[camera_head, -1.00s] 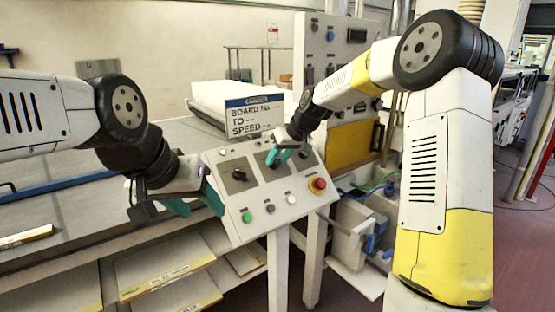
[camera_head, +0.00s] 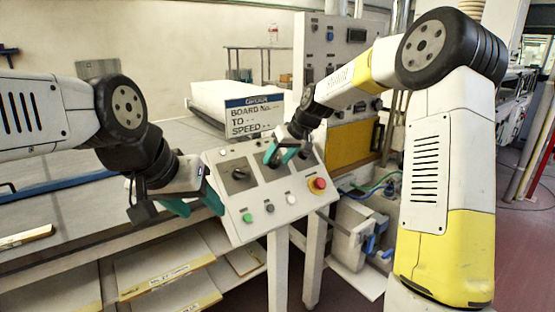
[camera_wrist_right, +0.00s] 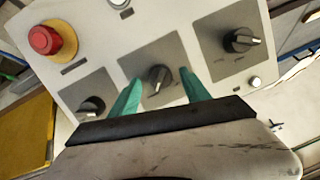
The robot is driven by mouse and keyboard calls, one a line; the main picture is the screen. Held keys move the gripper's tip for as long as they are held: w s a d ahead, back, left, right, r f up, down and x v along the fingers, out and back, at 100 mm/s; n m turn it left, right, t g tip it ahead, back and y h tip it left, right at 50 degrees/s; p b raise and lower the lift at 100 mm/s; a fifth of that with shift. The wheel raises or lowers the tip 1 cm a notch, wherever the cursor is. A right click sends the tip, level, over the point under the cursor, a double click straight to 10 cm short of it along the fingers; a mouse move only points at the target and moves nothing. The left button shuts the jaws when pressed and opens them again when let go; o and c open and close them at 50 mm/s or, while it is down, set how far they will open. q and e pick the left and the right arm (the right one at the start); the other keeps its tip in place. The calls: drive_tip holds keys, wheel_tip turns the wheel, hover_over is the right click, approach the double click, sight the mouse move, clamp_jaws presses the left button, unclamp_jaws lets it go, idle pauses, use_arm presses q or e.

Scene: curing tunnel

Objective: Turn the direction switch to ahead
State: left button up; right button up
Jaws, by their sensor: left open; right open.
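The control panel (camera_head: 255,218) is a tilted white box on a post, with three black rotary knobs on grey plates. The left knob (camera_head: 239,174) is uncovered in the head view. My right gripper (camera_head: 281,155) is open over the middle knob. In the right wrist view the middle knob (camera_wrist_right: 158,77) shows between the two green fingers of my right gripper (camera_wrist_right: 157,88), with gaps on both sides. Which knob is the direction switch cannot be read. My left gripper (camera_head: 200,203) is open and empty at the panel's left edge.
A red emergency button (camera_head: 318,184) on a yellow base sits at the panel's right; it also shows in the right wrist view (camera_wrist_right: 52,39). A green button (camera_head: 247,218) is at the lower left. A display sign (camera_head: 253,117) reading "BOARD No., TO, SPEED" stands behind.

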drive_tip(key=v, duration=0.7)
drive_tip(key=shift+s+r, duration=0.1)
